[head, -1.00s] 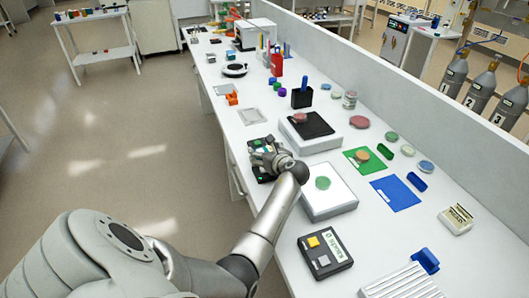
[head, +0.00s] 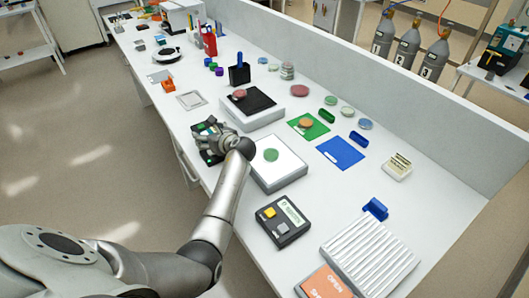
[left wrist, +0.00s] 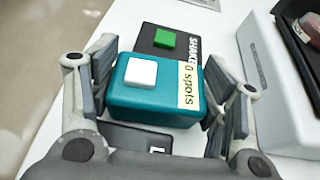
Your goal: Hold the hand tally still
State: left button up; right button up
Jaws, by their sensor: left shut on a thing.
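The hand tally (left wrist: 130,108) is a teal box with a white button on top and a label reading "0 spots". In the left wrist view my left gripper (left wrist: 158,82) has one finger along each side of it and is shut on it. In the head view my left gripper (head: 211,138) is low over the bench, and the tally is mostly hidden by the gripper there. A dark device with a green button (left wrist: 165,38) lies just beyond and beneath the tally, with lettering starting "SHAK". My right gripper is not in view.
A black box with yellow and grey buttons (head: 286,222) is nearer. A white ribbed rack (head: 370,258), a blue mat (head: 340,153) and a green mat (head: 315,132) lie to the right.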

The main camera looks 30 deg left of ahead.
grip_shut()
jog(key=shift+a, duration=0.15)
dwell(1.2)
